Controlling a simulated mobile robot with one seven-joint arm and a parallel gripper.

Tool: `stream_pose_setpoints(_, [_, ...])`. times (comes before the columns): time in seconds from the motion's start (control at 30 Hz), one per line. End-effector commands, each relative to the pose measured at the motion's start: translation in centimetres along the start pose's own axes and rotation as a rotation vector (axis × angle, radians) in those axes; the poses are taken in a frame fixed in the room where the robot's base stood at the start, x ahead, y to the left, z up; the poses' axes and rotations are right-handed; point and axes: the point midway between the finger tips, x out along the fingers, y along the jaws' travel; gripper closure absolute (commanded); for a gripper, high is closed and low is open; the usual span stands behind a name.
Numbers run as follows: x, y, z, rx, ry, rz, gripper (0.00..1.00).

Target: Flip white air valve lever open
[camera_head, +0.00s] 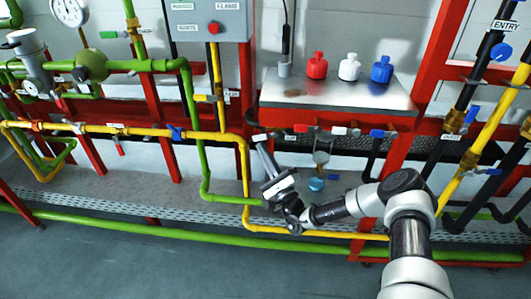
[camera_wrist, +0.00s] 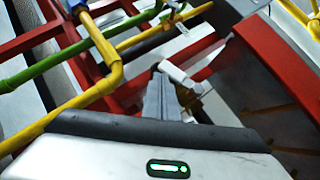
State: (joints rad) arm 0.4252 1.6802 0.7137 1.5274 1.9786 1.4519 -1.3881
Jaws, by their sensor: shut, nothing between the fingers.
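A white lever (camera_wrist: 178,74) shows in the wrist view, just right of my fingertips and close to a brass-coloured fitting (camera_wrist: 189,95). My gripper (camera_wrist: 158,78) is shut and holds nothing; its grey fingers point up towards the valve area. I cannot tell whether the fingers touch the lever. In the head view, my gripper (camera_head: 262,148) is below the left end of the red bench frame, close to a small white piece (camera_head: 259,137). I cannot tell for sure whether that piece is the lever or a label. My fingers partly hide the valve in the wrist view.
A yellow pipe (camera_head: 246,180) and a green pipe (camera_head: 195,140) run just left of my gripper. A metal bench (camera_head: 340,92) with red, white and blue bottles stands above right. A glass piece with a blue bottom (camera_head: 317,184) hangs right of my gripper.

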Motion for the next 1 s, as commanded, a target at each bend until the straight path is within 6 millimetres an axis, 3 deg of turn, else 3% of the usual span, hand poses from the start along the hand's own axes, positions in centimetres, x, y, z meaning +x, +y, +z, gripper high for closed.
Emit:
stream_pose_setpoints(0.4, [1.3, 0.1, 1.4, 0.057, 0.000, -0.056, 1.00])
stream_pose_setpoints(1.0, [1.6, 0.1, 1.6, 0.057, 0.000, -0.055, 1.00])
